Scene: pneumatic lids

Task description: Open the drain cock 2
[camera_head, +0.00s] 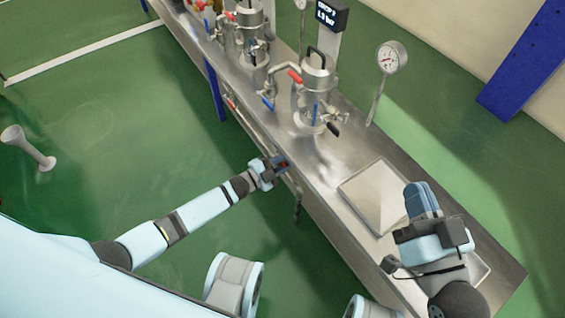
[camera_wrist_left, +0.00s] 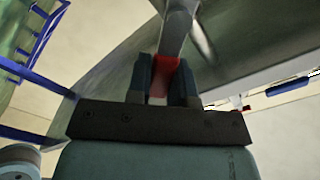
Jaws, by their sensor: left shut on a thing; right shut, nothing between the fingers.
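My left gripper (camera_head: 279,163) is at the bench's front edge, shut on a red handle, which I take to be the drain cock's handle (camera_wrist_left: 163,76). Another red handle (camera_head: 231,103) shows farther along the front edge. No number is readable on either. My right gripper (camera_head: 421,190) is shut and empty above the bench's near end.
The steel bench (camera_head: 335,165) carries a near lidded vessel (camera_head: 317,82) with red and blue valve handles, and a farther vessel (camera_head: 250,25). A gauge (camera_head: 391,57) and a display (camera_head: 331,15) stand behind. A flat square tray (camera_head: 372,197) lies near my right gripper.

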